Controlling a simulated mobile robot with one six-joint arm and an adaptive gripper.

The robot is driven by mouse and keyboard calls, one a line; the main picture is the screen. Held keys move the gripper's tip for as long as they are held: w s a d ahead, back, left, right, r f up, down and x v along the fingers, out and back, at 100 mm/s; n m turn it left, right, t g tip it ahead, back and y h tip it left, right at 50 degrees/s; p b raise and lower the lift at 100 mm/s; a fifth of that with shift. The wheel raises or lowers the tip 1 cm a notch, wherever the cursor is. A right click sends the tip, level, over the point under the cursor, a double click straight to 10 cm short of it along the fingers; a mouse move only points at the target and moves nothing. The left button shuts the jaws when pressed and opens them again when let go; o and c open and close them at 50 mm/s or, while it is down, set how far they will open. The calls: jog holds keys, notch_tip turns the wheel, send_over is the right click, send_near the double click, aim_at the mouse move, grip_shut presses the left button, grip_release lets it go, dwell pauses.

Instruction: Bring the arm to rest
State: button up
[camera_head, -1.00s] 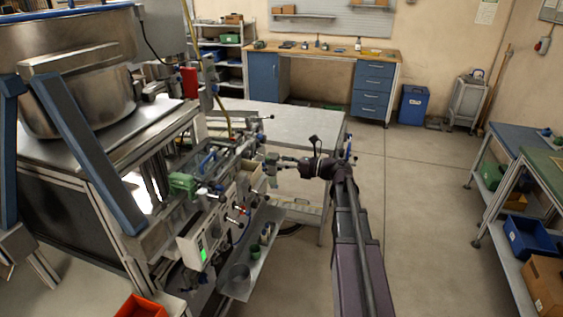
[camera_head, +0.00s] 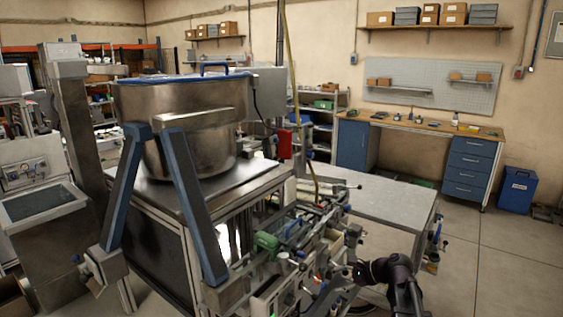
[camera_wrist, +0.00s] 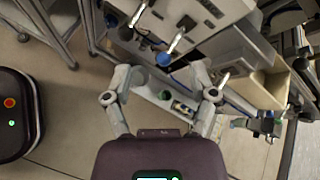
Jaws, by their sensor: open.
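My dark arm comes up from the bottom right of the head view. My gripper (camera_wrist: 163,75) shows best in the wrist view, its two grey fingers spread apart with nothing held between them. It hangs over the side of the machine, above a low shelf (camera_wrist: 160,95). A white panel with knobs (camera_wrist: 195,18) is just beyond the fingertips. In the head view the gripper is small and blends with the machine's fittings.
A machine with a big steel pot (camera_head: 195,125) and blue struts stands left of the arm. A light grey table (camera_head: 385,197) is behind the arm. A workbench with blue drawers (camera_head: 470,165) and a blue bin (camera_head: 517,190) stand farther back.

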jog(key=s+f+n+g+h, duration=0.2)
jog(key=s+f+n+h, duration=0.2)
jog(key=s+n, duration=0.3)
jog(key=s+f+n+g+h, duration=0.2)
jog(key=s+f+n+h, duration=0.2)
jog(key=s+n+h, duration=0.2)
jog(key=shift+s+a+n+g, duration=0.3)
jog(key=shift+s+n, duration=0.65)
jog(key=shift+n, duration=0.95)
jog(key=shift+f, duration=0.1)
